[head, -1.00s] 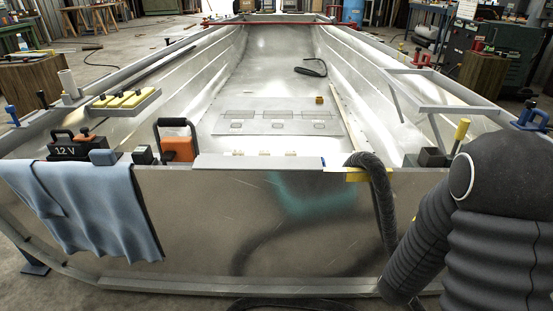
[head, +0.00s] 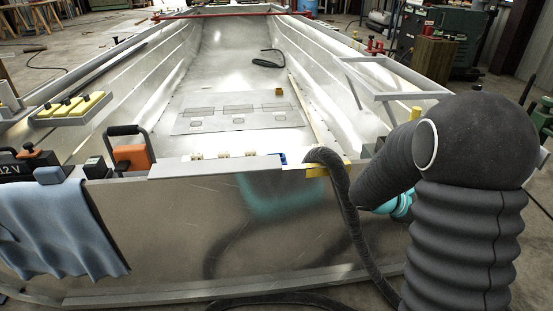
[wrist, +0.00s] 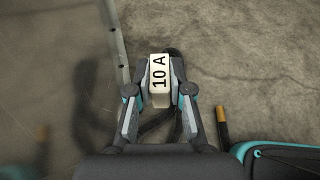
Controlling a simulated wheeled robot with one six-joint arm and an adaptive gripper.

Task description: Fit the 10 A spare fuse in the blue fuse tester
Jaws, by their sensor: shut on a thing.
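In the wrist view my gripper (wrist: 159,92) is shut on a pale fuse (wrist: 159,76) with "10 A" in black on its face. The fuse sits between the two fingers, over bare floor. In the head view a small blue object (head: 283,158) is at the right end of the pale strip on the hull's near edge; it may be the fuse tester, but it is too small to be sure. My gripper is mostly hidden behind my arm there; only teal parts show, right of and below that object.
A black hose (head: 342,185) hangs over the edge by a yellow patch (head: 318,171), between the blue object and my arm. Several small pale blocks (head: 223,155) stand on the strip. An orange box (head: 131,156), a blue cloth (head: 55,225) and a 12 V battery (head: 14,167) are left.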

